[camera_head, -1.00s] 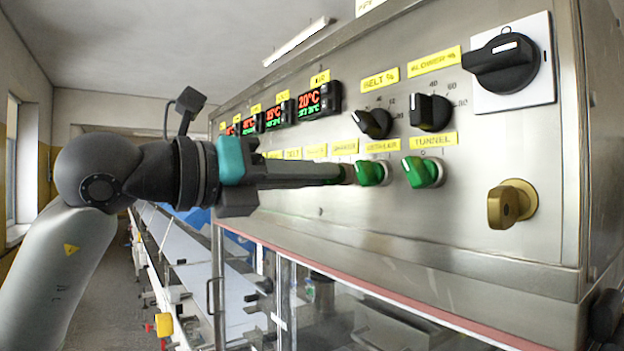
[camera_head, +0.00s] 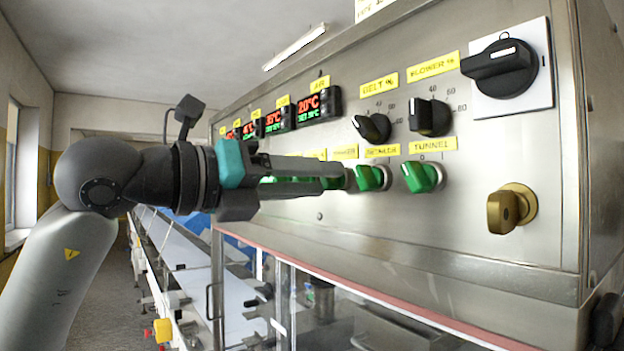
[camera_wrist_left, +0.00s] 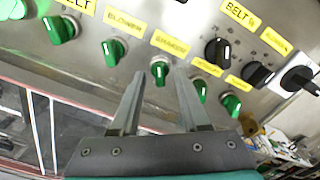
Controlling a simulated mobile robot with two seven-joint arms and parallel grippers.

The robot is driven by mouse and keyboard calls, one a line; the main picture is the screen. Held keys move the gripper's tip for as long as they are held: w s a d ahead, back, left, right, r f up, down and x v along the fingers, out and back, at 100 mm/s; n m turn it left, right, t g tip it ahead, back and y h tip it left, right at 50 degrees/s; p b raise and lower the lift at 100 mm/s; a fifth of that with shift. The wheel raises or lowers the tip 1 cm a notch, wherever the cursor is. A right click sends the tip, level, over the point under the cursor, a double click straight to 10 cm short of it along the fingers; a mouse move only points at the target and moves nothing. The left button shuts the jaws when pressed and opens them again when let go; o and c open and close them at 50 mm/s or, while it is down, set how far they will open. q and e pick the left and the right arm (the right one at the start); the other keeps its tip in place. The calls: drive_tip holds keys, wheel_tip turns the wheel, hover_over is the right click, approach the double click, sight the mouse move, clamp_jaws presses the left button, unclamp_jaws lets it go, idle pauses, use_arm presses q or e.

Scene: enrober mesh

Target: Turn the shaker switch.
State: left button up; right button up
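The shaker switch is a green knob under a yellow label. It shows in the left wrist view (camera_wrist_left: 160,75) between the two fingertips of my left gripper (camera_wrist_left: 161,82). In the head view the switch (camera_head: 333,183) is partly hidden by the fingers. My left gripper (camera_head: 335,174) comes in from the left, its fingers spread and pointing at the panel. One finger is above the knob and one below it in the head view. I cannot tell whether either finger touches it. My right gripper is in neither view.
The detailer switch (camera_head: 372,177) and tunnel switch (camera_head: 422,176) are green knobs to the right. Black dials (camera_head: 430,115), a large black rotary switch (camera_head: 500,64) and a brass knob (camera_head: 510,207) stick out from the steel panel (camera_head: 460,235). Displays (camera_head: 318,103) sit above the gripper.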

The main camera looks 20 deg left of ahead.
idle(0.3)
use_arm(q)
drive_tip(key=b+v, duration=0.4)
drive_tip(key=v, duration=1.1)
drive_tip(key=shift+a, duration=0.1)
